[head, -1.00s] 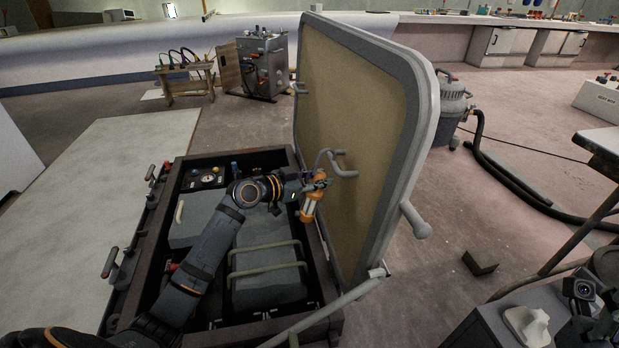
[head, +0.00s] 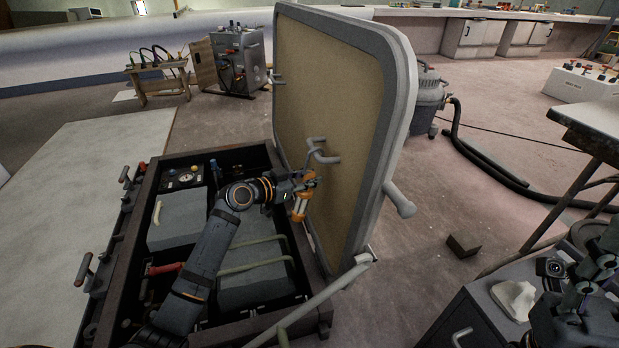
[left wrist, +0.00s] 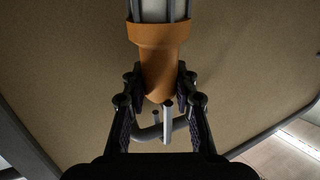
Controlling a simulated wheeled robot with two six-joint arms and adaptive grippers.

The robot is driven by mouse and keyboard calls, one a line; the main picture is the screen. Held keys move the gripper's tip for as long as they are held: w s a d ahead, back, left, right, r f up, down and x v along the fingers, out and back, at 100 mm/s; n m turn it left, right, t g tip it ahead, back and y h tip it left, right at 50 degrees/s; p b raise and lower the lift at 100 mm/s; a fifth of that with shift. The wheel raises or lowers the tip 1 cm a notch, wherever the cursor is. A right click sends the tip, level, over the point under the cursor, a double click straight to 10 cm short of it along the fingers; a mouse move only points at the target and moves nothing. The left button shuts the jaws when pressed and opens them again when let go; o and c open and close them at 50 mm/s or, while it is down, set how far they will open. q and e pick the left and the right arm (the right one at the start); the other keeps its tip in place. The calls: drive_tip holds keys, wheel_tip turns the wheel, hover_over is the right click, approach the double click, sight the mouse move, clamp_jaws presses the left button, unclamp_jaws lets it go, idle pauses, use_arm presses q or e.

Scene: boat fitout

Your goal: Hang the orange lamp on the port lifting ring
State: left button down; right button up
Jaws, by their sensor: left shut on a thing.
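My left gripper (head: 308,180) is shut on the orange lamp (head: 301,205), in front of the raised hatch lid's tan inner face. In the left wrist view, the fingers grip the lamp's narrow orange end (left wrist: 160,80); its pale caged body runs out of the top of the picture. A grey bent bar (head: 322,153) sticks out from the lid just above the gripper. It also shows beyond the lamp in the left wrist view (left wrist: 166,130). I cannot tell whether this bar is the port lifting ring. My right gripper (head: 603,252) is at the lower right; its fingers are unclear.
The hatch lid (head: 345,110) stands upright beside the open dark-framed bay (head: 147,190), which holds grey boxes with pale rails. A grey stay bar (head: 320,298) crosses the near corner. A grey cabinet (head: 480,322) and table (head: 595,122) stand at right.

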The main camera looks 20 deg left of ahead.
use_arm(q)
drive_tip(key=shift+r, duration=0.1)
drive_tip(key=shift+c, duration=1.6)
unclamp_jaws()
drive_tip(key=shift+s, duration=0.1)
drive_tip(key=p+v, duration=0.3)
drive_tip(key=v, duration=0.8)
idle(0.7)
idle(0.4)
